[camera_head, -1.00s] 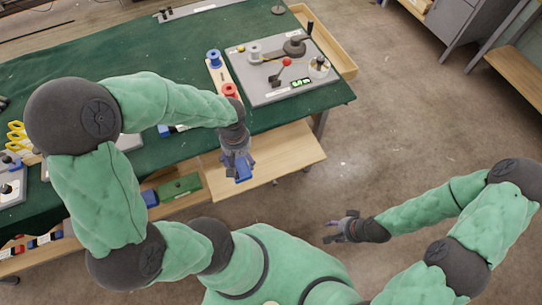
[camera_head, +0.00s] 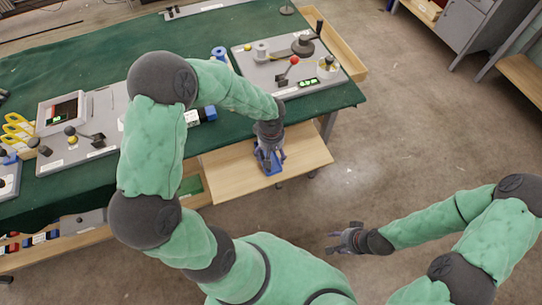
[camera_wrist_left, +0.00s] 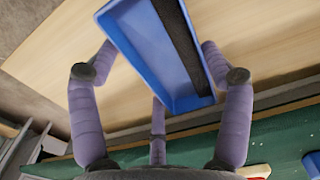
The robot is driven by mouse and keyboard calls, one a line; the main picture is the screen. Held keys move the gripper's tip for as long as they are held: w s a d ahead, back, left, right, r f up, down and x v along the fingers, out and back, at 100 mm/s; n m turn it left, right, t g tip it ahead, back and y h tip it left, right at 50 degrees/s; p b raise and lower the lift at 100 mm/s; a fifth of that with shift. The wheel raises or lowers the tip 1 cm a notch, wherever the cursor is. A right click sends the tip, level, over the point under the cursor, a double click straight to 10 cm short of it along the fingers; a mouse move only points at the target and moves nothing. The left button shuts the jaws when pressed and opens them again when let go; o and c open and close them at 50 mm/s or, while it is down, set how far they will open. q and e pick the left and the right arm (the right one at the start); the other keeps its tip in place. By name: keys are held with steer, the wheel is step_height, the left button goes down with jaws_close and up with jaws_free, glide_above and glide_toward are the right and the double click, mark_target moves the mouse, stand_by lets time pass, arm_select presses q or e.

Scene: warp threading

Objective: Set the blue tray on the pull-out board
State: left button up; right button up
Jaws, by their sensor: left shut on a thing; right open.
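The blue tray (camera_head: 273,170) is mostly hidden under my left gripper in the head view. In the left wrist view the tray (camera_wrist_left: 152,45) is a shallow blue box with a dark strip along its inside. My left gripper (camera_head: 270,160) is shut on the tray, with purple fingers on both its sides. The tray is above the wooden pull-out board (camera_head: 229,177), which also fills the left wrist view (camera_wrist_left: 45,65); I cannot tell whether they touch. My right gripper (camera_head: 342,238) is open and empty over the floor.
The green-covered table (camera_head: 120,50) lies behind the board. A grey panel with knobs and a red-topped lever (camera_head: 287,88) stands at its right end. Another panel with a lever (camera_head: 78,150) is at the left. Bare board is free around the tray.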

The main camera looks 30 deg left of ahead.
arm_select(q)
steer(key=shift+f, duration=0.8)
steer(key=shift+f+b, duration=0.2)
steer(key=shift+b, duration=0.2)
steer(key=o, duration=1.2)
steer(key=shift+r, duration=0.2)
step_height(320, 180, up, 12)
steer(key=p, duration=0.5)
steer(key=shift+s, duration=0.1)
